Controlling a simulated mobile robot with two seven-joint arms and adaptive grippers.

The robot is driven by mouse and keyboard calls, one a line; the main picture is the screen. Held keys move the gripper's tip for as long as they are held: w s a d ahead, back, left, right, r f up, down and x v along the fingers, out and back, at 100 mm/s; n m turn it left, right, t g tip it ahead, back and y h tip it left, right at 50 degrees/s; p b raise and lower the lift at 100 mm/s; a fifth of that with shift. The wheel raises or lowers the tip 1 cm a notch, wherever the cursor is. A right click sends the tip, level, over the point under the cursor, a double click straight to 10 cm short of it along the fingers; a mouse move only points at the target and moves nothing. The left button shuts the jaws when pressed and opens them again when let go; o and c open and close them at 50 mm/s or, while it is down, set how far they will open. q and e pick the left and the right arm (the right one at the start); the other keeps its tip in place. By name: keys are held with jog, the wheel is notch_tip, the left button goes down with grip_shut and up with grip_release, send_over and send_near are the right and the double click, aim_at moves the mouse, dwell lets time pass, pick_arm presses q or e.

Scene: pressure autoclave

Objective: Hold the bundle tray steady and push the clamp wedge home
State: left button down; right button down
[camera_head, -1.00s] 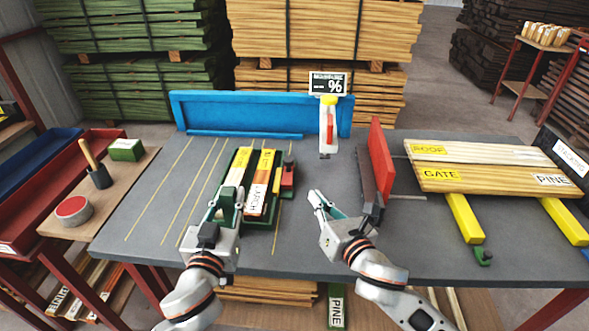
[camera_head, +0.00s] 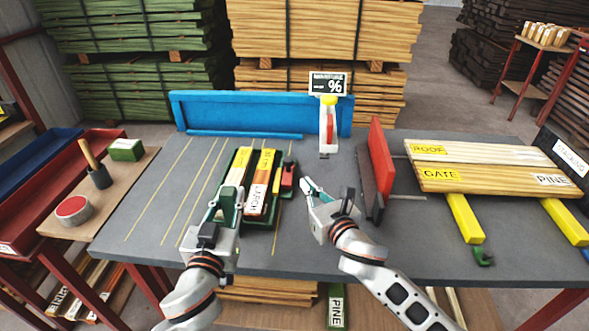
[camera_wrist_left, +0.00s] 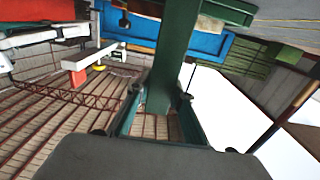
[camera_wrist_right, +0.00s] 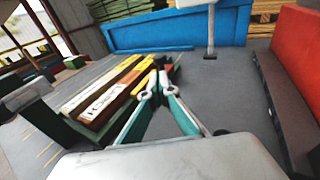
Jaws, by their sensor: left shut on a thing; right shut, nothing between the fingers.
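The green bundle tray (camera_head: 249,222) lies on the grey bench and holds labelled boards, one marked LARCH (camera_head: 258,197). At its right side are a narrow yellow piece (camera_head: 277,179) and a red block (camera_head: 288,175); I cannot tell for sure which is the clamp wedge. My left gripper (camera_head: 229,201) is shut on the tray's green upright handle, which stands between the fingers in the left wrist view (camera_wrist_left: 175,60). My right gripper (camera_head: 306,183) is shut and empty, just right of the red block. In the right wrist view its fingertips (camera_wrist_right: 156,83) overlap the yellow piece; contact is unclear.
A red upright plate (camera_head: 381,158) stands right of my right gripper. A blue fence (camera_head: 260,112) and a moisture meter (camera_head: 328,128) are behind. Boards marked ROOF and GATE (camera_head: 485,168) lie at the right. The bench front between my arms is clear.

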aim_at(291, 164)
jog(key=x, duration=0.9)
jog(key=shift+w+a, duration=0.1)
jog(key=shift+w, duration=1.8)
jog(key=shift+s, duration=0.1)
jog(key=v, duration=1.4)
jog(key=shift+f, duration=0.1)
